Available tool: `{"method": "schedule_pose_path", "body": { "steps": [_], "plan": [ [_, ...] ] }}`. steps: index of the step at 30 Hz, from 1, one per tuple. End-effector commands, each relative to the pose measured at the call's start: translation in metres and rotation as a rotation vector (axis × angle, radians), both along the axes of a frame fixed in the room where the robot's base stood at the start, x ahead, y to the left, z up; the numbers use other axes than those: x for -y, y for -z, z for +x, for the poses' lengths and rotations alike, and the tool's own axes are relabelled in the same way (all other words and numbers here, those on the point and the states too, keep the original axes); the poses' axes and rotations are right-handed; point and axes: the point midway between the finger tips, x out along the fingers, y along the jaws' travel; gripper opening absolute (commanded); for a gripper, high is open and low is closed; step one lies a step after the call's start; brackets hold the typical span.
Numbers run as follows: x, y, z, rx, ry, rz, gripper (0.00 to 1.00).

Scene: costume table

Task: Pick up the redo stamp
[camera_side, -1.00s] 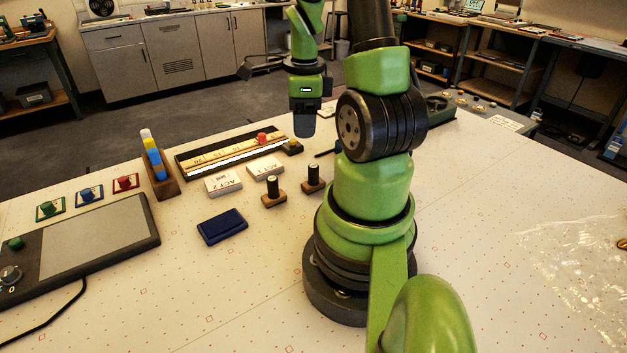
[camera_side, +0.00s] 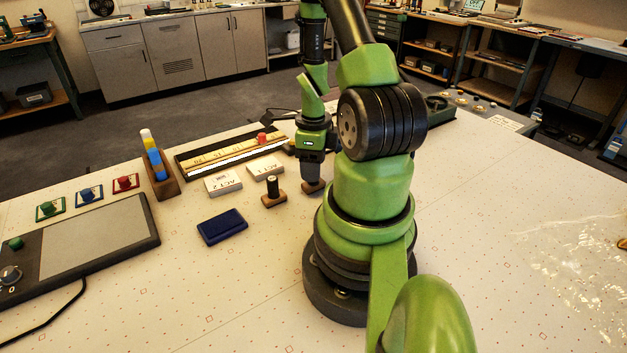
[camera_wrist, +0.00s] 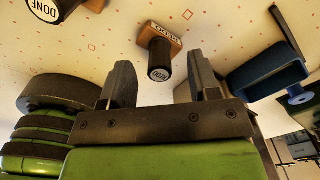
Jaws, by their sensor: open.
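The redo stamp (camera_wrist: 160,50) has a wooden base and a dark upright handle with a white round "REDO" label on top. In the wrist view it appears between the two open fingers of my gripper (camera_wrist: 162,80), and I see no finger contact. In the side view my gripper (camera_side: 311,172) points down over this stamp; only its wooden base (camera_side: 313,188) shows clearly below the fingers. The similar done stamp (camera_wrist: 45,12) lies to the left in the wrist view. In the side view it also stands left of my gripper (camera_side: 272,190).
The ACT 1 (camera_side: 265,167) and ACT 2 (camera_side: 223,183) blocks and a blue pad (camera_side: 222,227) sit to the left. A long ruler tray (camera_side: 230,150) lies behind. A blue item (camera_wrist: 265,75) is at right in the wrist view.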

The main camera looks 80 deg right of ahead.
Motion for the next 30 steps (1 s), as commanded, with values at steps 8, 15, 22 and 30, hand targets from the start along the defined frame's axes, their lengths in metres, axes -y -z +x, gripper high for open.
{"method": "schedule_pose_path", "body": {
  "steps": [8,15,22,30],
  "plan": [
    [-0.0003,0.0152,-0.0004,-0.003,0.0,0.001,0.56],
    [-0.0002,0.0147,-0.0003,-0.003,0.0,0.0,0.35],
    [-0.0001,0.0146,-0.0003,-0.003,0.0,0.0,0.02],
    [-0.0001,0.0141,-0.0003,-0.002,0.0,0.0,0.02]
  ]
}}
